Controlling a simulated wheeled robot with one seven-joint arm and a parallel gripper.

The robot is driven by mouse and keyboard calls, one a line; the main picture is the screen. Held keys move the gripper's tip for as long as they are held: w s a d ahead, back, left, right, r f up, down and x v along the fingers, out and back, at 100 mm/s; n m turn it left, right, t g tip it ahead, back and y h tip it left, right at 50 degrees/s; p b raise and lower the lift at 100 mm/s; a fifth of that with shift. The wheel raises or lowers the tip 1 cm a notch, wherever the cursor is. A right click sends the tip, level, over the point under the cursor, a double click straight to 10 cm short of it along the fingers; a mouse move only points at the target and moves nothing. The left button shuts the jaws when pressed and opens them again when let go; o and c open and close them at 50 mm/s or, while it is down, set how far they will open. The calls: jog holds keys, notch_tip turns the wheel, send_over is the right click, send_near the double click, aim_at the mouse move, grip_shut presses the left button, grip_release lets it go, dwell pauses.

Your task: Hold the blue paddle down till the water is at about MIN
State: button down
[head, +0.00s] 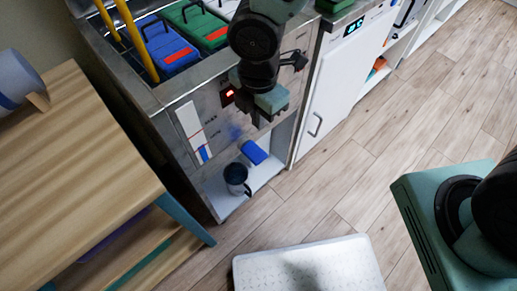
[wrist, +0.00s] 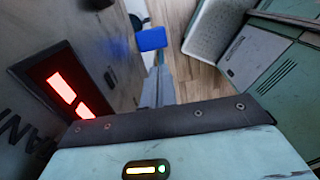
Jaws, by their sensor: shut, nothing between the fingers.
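The blue paddle (head: 253,152) sticks out low on the front of the metal unit; it also shows in the wrist view (wrist: 150,38). My gripper (head: 260,118) is shut and empty, in front of the panel above the paddle. In the head view a gap shows between them, so they look apart. The level gauge (head: 190,122) is a white strip on the panel's left, with a short blue column at its bottom and a red mark beside it. The MIN lettering is too small to read in the head view.
A dark mug (head: 236,174) stands on the white shelf below the paddle. A red-lit display (head: 228,94) is beside my gripper. Blue (head: 166,42) and green (head: 200,22) lidded boxes sit in the basin above. A wooden table (head: 75,160) stands left; a pale step (head: 308,268) lies in front.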

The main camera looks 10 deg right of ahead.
aim_at(261, 159)
jog(key=shift+f, duration=0.1)
notch_tip(261, 159, down, 14)
jog(key=b, duration=0.3)
jog(key=shift+b, duration=0.4)
jog(key=shift+s+d+f+b, duration=0.2)
jog(key=shift+f+b, duration=0.1)
jog(key=shift+f, duration=0.25)
jog(key=shift+s+d+f+b, duration=0.1)
jog(key=shift+s+f+b, duration=0.15)
jog(key=shift+f, duration=0.25)
jog(key=shift+r, duration=0.2)
jog(key=shift+r+p, duration=0.7)
jog(key=shift+p, duration=0.05)
jog(key=shift+r, duration=0.15)
